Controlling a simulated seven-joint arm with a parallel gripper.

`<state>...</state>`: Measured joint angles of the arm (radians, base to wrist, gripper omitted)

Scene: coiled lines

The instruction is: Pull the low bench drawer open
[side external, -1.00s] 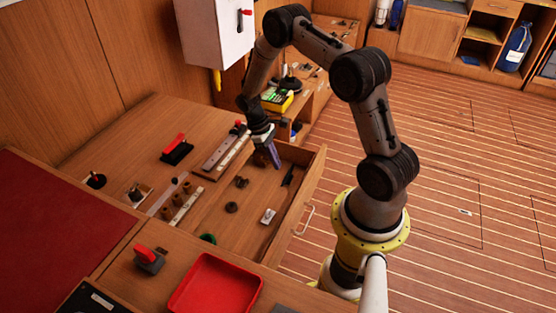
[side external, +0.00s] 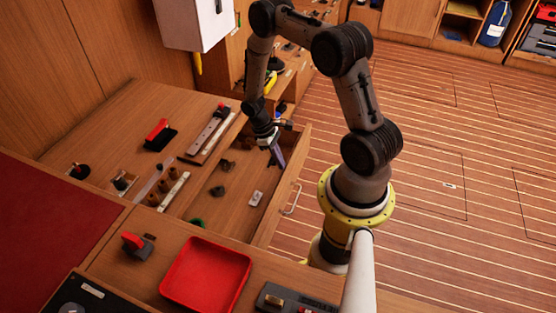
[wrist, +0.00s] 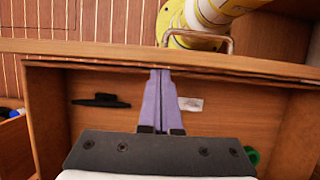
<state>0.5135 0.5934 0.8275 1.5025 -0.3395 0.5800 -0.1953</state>
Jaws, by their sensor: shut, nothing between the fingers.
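The low bench drawer (side external: 268,222) stands pulled well out from the bench, its inside exposed. Its pale metal bow handle (side external: 291,198) is on the outer face of the front panel, and also shows in the wrist view (wrist: 230,44). My gripper (side external: 281,163) reaches down over the open drawer, towards the inner side of the front panel. In the wrist view its two purple fingers (wrist: 160,74) are together, with nothing between them. Their tips reach the inside of the front panel (wrist: 110,56); whether they touch it I cannot tell.
The drawer holds a slim black item (wrist: 101,101), a small white item (wrist: 190,104) and a green item (wrist: 252,156). A red tray (side external: 206,275) and a red-handled switch (side external: 136,246) are on the near bench top. Open plank floor (side external: 430,150) lies beyond the drawer front.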

